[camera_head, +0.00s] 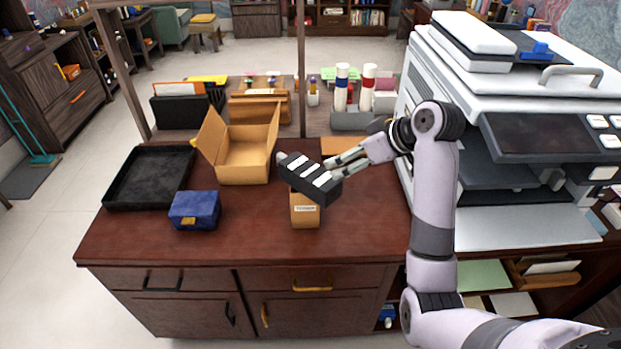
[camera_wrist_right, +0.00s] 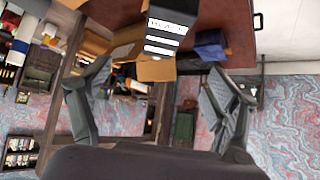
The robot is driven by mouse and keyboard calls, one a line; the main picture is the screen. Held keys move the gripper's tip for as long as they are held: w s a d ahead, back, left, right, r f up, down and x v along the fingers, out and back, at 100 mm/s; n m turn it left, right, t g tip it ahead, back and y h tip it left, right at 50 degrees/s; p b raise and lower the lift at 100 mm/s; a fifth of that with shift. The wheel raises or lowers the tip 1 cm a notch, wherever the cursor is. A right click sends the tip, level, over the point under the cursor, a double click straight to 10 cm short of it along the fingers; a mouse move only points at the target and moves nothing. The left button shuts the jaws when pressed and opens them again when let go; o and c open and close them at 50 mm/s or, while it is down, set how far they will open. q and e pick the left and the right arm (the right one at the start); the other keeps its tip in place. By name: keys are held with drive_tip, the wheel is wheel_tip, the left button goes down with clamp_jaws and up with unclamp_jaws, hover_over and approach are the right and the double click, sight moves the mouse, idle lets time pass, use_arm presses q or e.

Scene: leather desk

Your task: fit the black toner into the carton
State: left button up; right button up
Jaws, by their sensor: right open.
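The black toner (camera_head: 312,178), a dark block with white stripes, is tilted over the small brown carton (camera_head: 304,212) near the middle of the desk. It hides the carton's top, so I cannot tell whether it rests on it or sits partly inside. My right gripper (camera_head: 337,168) is just right of the toner, its fingers pointing left. In the right wrist view the fingers (camera_wrist_right: 160,78) are spread wide, with the toner (camera_wrist_right: 172,22) beyond them and nothing clearly gripped. My left gripper is not in view.
A larger open box (camera_head: 245,165) with raised flaps stands behind left. A black tray (camera_head: 150,178) and a blue box (camera_head: 195,210) are on the left. A big printer (camera_head: 500,110) stands at the right. The desk (camera_head: 250,240) is bare along its front.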

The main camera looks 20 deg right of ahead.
sight(312, 172)
drive_tip(key=p+x, duration=0.2)
drive_tip(key=x, duration=1)
drive_tip(key=shift+w, duration=0.15)
drive_tip(key=p+x, duration=0.1)
drive_tip(key=x, duration=0.1)
drive_tip(key=p+x, duration=0.1)
drive_tip(key=x, duration=0.1)
drive_tip(key=shift+s+a, duration=0.2)
drive_tip(key=shift+a, duration=0.2)
drive_tip(key=shift+w+a+f, duration=0.15)
drive_tip(key=shift+w+f, duration=0.2)
drive_tip(key=shift+f, duration=0.15)
drive_tip(key=shift+c, duration=0.4)
drive_tip(key=c, duration=1.4)
drive_tip(key=shift+r, duration=0.1)
drive_tip(key=shift+c, duration=1)
